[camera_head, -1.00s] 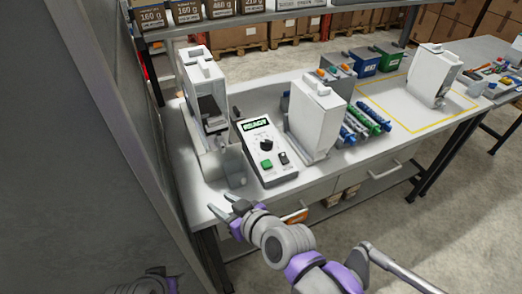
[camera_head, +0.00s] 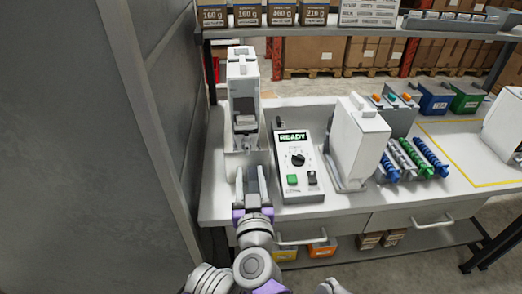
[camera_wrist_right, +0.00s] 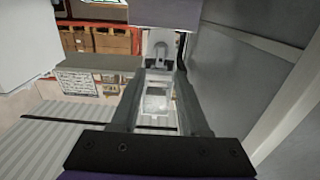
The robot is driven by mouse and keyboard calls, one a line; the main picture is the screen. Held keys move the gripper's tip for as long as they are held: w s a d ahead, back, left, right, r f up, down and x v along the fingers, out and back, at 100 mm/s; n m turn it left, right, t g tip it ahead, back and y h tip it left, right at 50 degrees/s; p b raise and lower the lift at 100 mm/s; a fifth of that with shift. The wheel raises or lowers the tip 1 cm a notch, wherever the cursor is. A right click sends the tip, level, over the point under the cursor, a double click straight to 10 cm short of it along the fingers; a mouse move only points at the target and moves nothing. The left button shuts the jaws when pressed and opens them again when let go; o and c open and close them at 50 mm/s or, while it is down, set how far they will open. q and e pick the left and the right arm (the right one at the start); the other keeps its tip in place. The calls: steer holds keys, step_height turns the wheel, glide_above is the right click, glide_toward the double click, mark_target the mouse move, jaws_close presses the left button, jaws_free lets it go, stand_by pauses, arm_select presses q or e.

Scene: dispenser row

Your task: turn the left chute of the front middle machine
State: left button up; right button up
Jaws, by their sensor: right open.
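A tall white machine (camera_head: 243,88) stands at the left end of the bench, with a dark opening in its front and a grey spout-like part (camera_head: 245,123) inside it. A second white machine (camera_head: 358,140) stands right of a control box (camera_head: 298,165) that shows READY. I cannot tell a left chute by name on either. My right gripper (camera_head: 252,172) is open and empty, pointing at the lower front of the left machine. The right wrist view shows the open fingers (camera_wrist_right: 160,108) on either side of a pale, box-like part (camera_wrist_right: 156,98); contact cannot be told. My left gripper is not in view.
A grey wall panel (camera_head: 165,110) stands close to the left of the machine. A shelf (camera_head: 300,28) with boxes runs above the back. Blue and green handled parts (camera_head: 408,158) lie right of the second machine. Drawers (camera_head: 415,218) are below the bench top.

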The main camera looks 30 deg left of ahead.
mark_target(247, 150)
steer(key=x, duration=1)
steer(key=shift+a, duration=0.2)
jaws_close()
